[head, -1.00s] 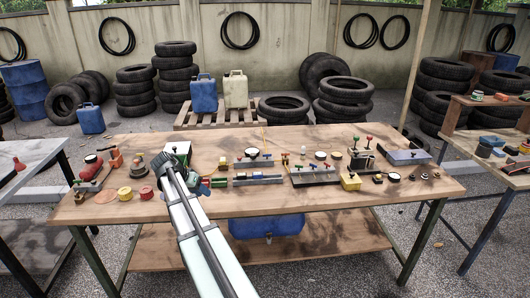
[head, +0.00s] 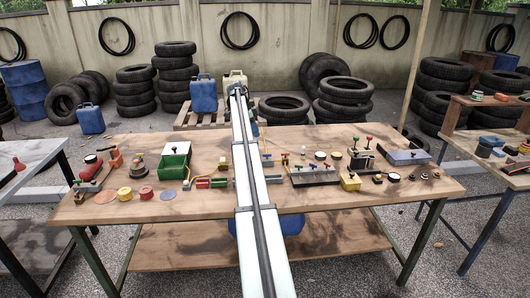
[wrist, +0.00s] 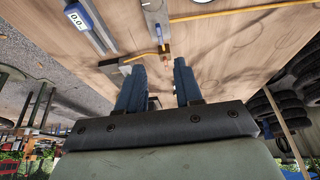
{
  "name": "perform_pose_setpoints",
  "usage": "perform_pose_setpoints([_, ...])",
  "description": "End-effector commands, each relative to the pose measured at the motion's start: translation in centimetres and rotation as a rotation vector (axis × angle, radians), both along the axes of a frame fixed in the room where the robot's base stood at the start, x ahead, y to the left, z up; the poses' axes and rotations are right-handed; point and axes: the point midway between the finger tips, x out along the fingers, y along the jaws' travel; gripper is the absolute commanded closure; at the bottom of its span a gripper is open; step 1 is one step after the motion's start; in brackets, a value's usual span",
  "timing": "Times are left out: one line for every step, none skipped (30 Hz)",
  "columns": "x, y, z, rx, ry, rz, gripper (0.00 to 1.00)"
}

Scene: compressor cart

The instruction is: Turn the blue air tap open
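My gripper (head: 254,128) is above the middle of the workbench (head: 350,200), mostly hidden behind my arm in the head view. In the wrist view its two blue fingers (wrist: 158,82) stand apart with a gap between them. A small brown-orange fitting (wrist: 166,50) at the end of a grey bar (wrist: 155,18) shows just beyond the gap, apart from the fingers. I cannot pick out the blue air tap for sure. Small coloured handles (head: 285,158) show right of my arm in the head view, too small to tell apart.
In the head view a green open box (head: 175,160) and red cylinder (head: 203,183) lie left of my arm. A plate with fittings (head: 314,176) lies right.

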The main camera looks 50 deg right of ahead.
Motion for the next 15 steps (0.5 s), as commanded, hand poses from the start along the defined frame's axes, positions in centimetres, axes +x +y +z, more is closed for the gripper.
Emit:
perform_pose_setpoints([-0.3, -0.1, -0.8, 0.001, 0.001, 0.001, 0.65])
perform_pose_setpoints([-0.4, -0.2, -1.2, 0.001, 0.001, 0.001, 0.65])
perform_pose_setpoints([-0.6, -0.4, -1.9, 0.001, 0.001, 0.001, 0.65])
perform_pose_setpoints([-0.7, -0.5, -2.3, 0.001, 0.001, 0.001, 0.65])
perform_pose_setpoints([-0.9, -0.7, -2.8, 0.001, 0.001, 0.001, 0.65])
perform_pose_setpoints([-1.1, -0.9, -3.4, 0.001, 0.001, 0.001, 0.65])
perform_pose_setpoints([-1.2, -1.0, -4.0, 0.001, 0.001, 0.001, 0.65])
perform_pose_setpoints([-1.4, -1.2, -4.5, 0.001, 0.001, 0.001, 0.65])
perform_pose_setpoints([-1.6, -1.4, -5.1, 0.001, 0.001, 0.001, 0.65])
perform_pose_setpoints([-1.7, -1.5, -5.6, 0.002, 0.002, 0.001, 0.65])
perform_pose_setpoints([-1.9, -1.7, -6.1, 0.001, 0.001, 0.001, 0.65])
perform_pose_setpoints([-2.0, -1.8, -6.7, 0.001, 0.001, 0.001, 0.65])
perform_pose_setpoints([-2.2, -2.0, -7.2, 0.001, 0.001, 0.002, 0.65])
perform_pose_setpoints([-2.3, -2.1, -7.7, 0.001, 0.001, 0.002, 0.65])
perform_pose_setpoints([-2.4, -2.3, -8.2, 0.001, 0.001, 0.002, 0.65])
